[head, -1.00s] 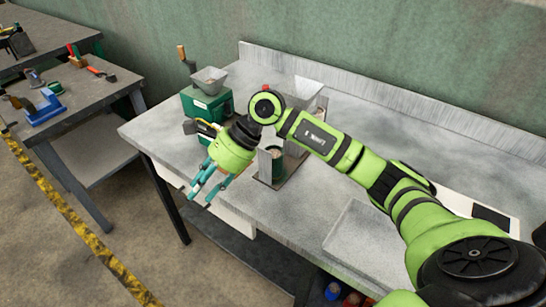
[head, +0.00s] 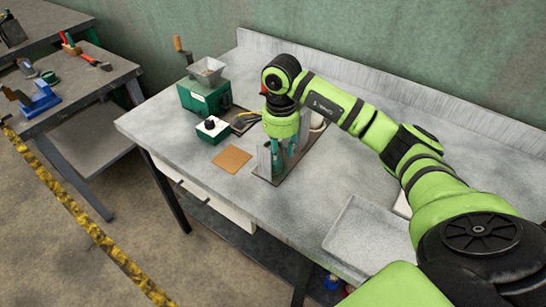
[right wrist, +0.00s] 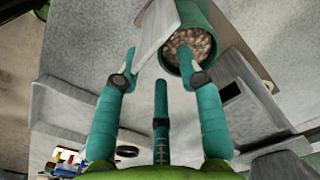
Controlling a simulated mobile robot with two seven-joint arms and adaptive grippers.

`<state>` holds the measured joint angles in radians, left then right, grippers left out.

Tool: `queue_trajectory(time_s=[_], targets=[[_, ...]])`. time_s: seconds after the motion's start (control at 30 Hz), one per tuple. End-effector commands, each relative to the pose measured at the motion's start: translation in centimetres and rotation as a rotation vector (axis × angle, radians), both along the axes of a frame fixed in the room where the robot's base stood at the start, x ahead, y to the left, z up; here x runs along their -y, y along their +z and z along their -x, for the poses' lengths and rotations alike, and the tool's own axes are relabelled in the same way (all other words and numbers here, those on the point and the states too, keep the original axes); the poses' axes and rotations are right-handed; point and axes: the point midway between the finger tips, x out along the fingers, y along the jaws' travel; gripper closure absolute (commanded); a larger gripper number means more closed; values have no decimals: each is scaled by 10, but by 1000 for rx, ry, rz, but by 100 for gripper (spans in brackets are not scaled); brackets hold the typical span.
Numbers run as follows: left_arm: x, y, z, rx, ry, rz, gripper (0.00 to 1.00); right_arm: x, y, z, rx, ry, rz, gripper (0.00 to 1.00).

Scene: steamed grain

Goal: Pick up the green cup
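The green cup (right wrist: 208,20) is at the top of the right wrist view, with pale grains inside. A flat grey panel (right wrist: 158,28) stands beside it. My right gripper (right wrist: 158,66) is open, its teal fingers spread, with the right-hand fingertip close to the cup's rim; I cannot tell if they touch. Nothing is between the fingers. In the head view the right gripper (head: 281,160) points down at the narrow stand (head: 268,178) on the bench, and the cup is mostly hidden by it. My left gripper is not in view.
A brown square (head: 232,159) lies in front. The grey bench (head: 325,185) has free room to the right.

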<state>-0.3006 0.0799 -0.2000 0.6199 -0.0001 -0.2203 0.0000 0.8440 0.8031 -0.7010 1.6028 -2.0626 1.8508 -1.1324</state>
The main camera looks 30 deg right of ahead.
Motion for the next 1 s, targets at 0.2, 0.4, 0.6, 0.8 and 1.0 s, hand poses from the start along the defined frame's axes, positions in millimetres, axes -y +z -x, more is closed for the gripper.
queue_trajectory(time_s=[0.2, 0.4, 0.6, 0.8, 1.0], targets=[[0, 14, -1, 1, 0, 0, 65, -1, -34, 2, -6, 0, -1, 62], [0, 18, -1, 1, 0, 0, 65, 0, -54, 1, -3, 0, -1, 62], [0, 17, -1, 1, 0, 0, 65, 0, -55, 0, -1, 1, 0, 62], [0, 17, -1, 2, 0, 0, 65, 0, -55, 0, -1, 0, 0, 100], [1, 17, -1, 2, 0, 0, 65, 0, -54, 0, 0, 0, 0, 100]])
